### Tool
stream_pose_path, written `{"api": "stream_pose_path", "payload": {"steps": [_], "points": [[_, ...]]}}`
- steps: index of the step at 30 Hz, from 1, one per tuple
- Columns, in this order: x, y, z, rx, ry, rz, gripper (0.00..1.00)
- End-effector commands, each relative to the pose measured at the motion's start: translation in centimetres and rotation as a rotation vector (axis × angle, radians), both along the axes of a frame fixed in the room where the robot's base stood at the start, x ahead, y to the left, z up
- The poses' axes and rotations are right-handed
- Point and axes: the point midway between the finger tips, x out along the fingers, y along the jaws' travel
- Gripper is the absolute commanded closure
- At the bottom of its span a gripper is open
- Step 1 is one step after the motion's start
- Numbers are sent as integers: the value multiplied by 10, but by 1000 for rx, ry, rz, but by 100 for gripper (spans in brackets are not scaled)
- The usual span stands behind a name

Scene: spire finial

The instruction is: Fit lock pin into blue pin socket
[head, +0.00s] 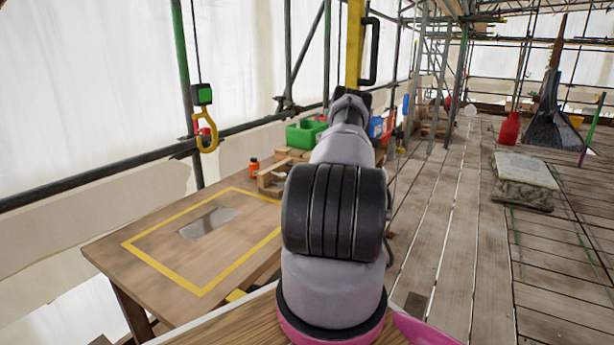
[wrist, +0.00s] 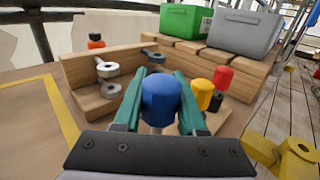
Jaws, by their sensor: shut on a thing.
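In the wrist view my gripper (wrist: 158,100) is shut on a lock pin (wrist: 161,94) with a blue rounded head. The head sits between the two green fingers, and a pale shank shows just below it. The pin's lower end is hidden. The held pin is in front of a wooden rack (wrist: 95,100). A yellow-headed pin (wrist: 201,93) and a red-headed pin (wrist: 221,78) stand to its right. I cannot make out a blue pin socket in either view. In the head view my arm hides the gripper and pin.
Metal ring parts (wrist: 108,90) sit on the rack. A green bin (wrist: 185,22) and a grey bin (wrist: 243,30) stand behind it. A yellow block (wrist: 285,158) is at right. The workbench (head: 150,240) is mostly clear. A dark spire (head: 550,120) stands far right.

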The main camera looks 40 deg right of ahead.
Motion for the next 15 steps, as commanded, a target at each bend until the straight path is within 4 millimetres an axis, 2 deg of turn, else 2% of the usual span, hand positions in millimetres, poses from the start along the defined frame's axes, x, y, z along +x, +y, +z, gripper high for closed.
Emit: {"api": "stream_pose_path", "payload": {"steps": [15], "points": [[0, 0, -13, 0, 0, 0, 100]]}}
